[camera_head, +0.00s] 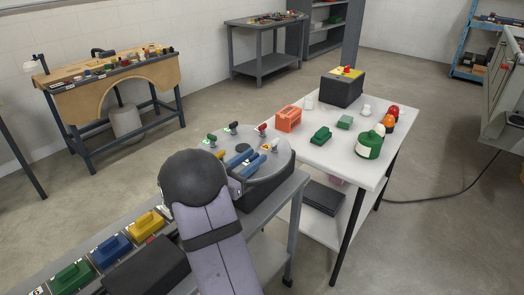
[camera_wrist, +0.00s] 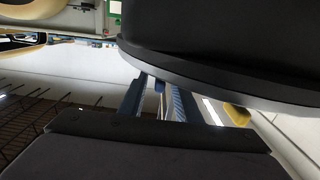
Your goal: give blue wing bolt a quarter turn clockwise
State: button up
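A white table (camera_head: 330,150) at the right holds an orange block (camera_head: 289,118), a green-and-white round container (camera_head: 370,144) and a black box (camera_head: 342,90). Green, blue and yellow handled blocks line the bench at the lower left. Open floor lies beyond.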

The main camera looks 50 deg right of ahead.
aim_at(258, 154)
jog(key=shift+d+p, duration=0.3)
jog(key=shift+d, duration=2.1)
grip_shut()
